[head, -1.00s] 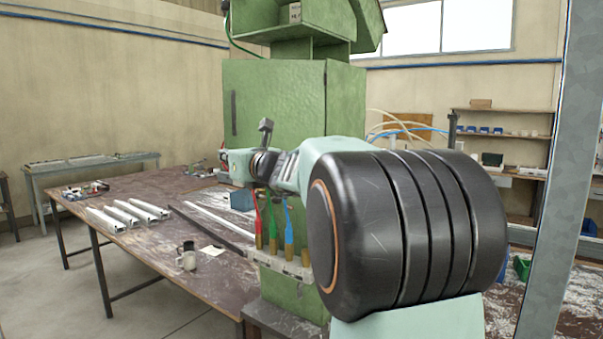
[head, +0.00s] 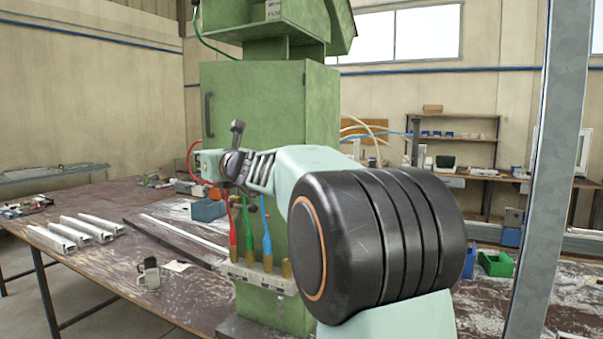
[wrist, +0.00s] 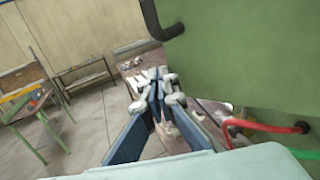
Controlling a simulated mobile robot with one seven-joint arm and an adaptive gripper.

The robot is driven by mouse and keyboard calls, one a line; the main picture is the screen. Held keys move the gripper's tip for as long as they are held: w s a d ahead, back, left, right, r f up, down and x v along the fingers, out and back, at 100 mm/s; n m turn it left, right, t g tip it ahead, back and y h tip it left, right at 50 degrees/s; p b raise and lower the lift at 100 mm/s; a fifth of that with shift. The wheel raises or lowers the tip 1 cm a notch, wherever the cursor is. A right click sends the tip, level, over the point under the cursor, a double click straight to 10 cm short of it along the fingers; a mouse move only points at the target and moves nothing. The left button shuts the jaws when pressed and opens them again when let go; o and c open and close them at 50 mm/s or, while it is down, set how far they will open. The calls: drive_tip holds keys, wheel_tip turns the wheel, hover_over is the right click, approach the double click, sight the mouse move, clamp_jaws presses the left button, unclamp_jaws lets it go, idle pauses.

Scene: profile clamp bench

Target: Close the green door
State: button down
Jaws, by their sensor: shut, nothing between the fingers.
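The green door (head: 262,105) is the front face of the green cabinet in the head view. It has a dark handle (head: 208,115) near its left edge and its hinge side at the right. It looks nearly flush with the cabinet; I cannot tell whether a gap is left. In the wrist view the green panel (wrist: 245,50) fills the upper right, with the black handle (wrist: 150,20) at its left edge. My gripper (wrist: 158,88) is shut and empty, below the handle and left of the panel in that view. In the head view my arm hides the lower part of the door.
Red, green and blue air hoses rise from a grey block (head: 258,277) below my arm. A grey metal post (head: 553,170) stands at right. Open floor shows in the wrist view's lower left.

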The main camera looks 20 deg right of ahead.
drive_tip(key=w+d+h+p, duration=0.1)
drive_tip(key=w+d, duration=0.2)
drive_tip(key=w, duration=0.2)
drive_tip(key=w+d+m+h+p, duration=0.1)
drive_tip(key=w+d+p, duration=0.1)
drive_tip(key=w, duration=0.4)
drive_tip(key=shift+d+m, duration=0.3)
drive_tip(key=shift+d, duration=0.5)
drive_tip(key=shift+w, duration=0.1)
drive_tip(key=shift+a, duration=0.1)
